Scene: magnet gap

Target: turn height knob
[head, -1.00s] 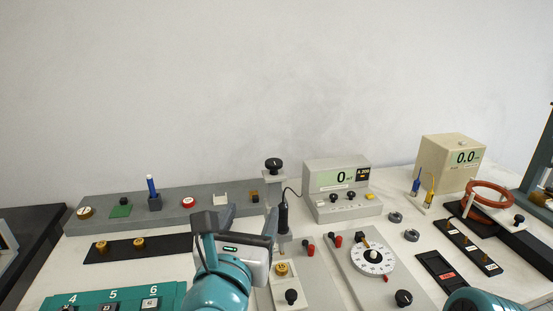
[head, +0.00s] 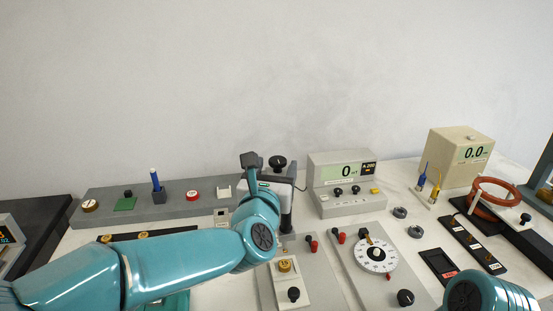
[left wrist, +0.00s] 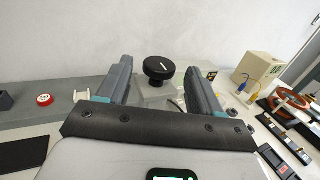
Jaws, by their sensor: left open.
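The height knob (head: 277,163) is a black round knob with a pale mark, on top of a grey post behind the grey base unit. In the left wrist view the knob (left wrist: 158,69) stands between and beyond the two fingers, apart from them. My left gripper (head: 272,172) is open, raised in front of the post, and its arm hides much of the post in the head view. The gripper's fingers show in the left wrist view (left wrist: 160,82), spread with nothing between them touching. My right gripper is not in view; only a teal part of my right arm shows at the lower right.
A grey meter (head: 343,183) reading 0 stands right of the post, with a cable near it. A cream meter (head: 459,158) and a copper-coloured coil (head: 494,192) are farther right. A white dial (head: 376,255) and a black knob (head: 405,298) lie in front. The space above the post is clear.

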